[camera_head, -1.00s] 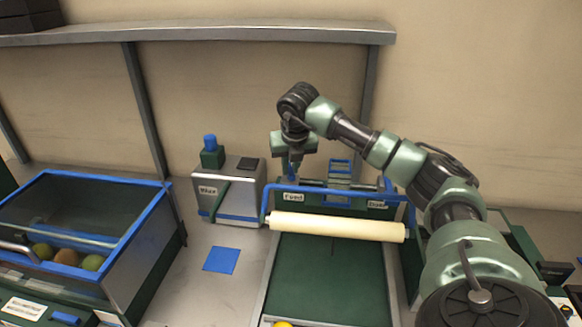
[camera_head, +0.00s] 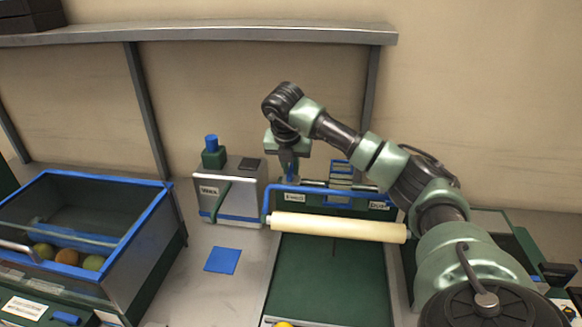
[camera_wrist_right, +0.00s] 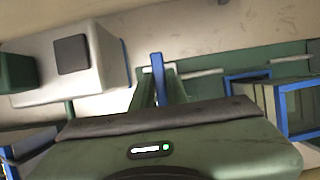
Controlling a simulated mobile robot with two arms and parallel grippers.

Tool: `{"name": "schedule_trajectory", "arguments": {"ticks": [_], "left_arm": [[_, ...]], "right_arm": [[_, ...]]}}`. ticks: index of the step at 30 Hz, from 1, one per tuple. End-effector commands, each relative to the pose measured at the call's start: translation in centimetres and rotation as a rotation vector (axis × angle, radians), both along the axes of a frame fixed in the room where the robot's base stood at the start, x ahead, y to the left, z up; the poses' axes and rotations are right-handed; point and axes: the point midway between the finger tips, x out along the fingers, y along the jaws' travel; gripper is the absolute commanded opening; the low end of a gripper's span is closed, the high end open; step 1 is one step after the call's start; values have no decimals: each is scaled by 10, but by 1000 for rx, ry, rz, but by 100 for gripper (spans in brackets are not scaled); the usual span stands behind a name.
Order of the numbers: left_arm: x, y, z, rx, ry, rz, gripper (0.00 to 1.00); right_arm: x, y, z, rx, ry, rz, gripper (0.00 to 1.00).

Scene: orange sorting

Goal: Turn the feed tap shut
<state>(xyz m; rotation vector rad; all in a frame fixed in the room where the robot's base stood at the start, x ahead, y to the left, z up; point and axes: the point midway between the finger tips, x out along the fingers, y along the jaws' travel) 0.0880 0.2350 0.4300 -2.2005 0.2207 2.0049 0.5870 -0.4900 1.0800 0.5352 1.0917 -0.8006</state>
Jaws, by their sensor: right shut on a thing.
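My right gripper (camera_head: 288,172) points down just above the "Feed" label (camera_head: 295,197) at the back left of the green bed. In the right wrist view, its fingers (camera_wrist_right: 164,92) are closed on the blue handle of the feed tap (camera_wrist_right: 157,68), a narrow upright bar. In the head view the gripper mostly hides the tap, so how far the handle is turned is hard to tell. My left gripper is in neither view.
A cream roller (camera_head: 338,227) under a blue frame lies in front of the tap. A grey machine (camera_head: 240,192) with a green and blue top stands to the left. A blue-rimmed bin (camera_head: 165,200) holds several fruits. A blue square (camera_head: 222,260) lies on the counter.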

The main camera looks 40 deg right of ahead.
Motion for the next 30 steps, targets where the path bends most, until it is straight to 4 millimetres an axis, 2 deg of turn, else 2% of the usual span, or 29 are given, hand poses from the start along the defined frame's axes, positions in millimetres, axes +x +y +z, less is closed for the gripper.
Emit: {"name": "schedule_trajectory", "arguments": {"ticks": [5,6,7,8,19,30], "left_arm": [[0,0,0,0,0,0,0],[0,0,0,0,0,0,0],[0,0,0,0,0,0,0],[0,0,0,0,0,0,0],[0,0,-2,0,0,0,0],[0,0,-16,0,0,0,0]], "right_arm": [[0,-1,1,0,-3,-3,0],[0,-1,1,0,-3,-3,26],[0,-1,1,0,-3,-3,34],[0,-1,1,0,-3,-2,36],[-1,1,5,1,-2,0,36],[-13,19,58,0,-5,1,36]]}}
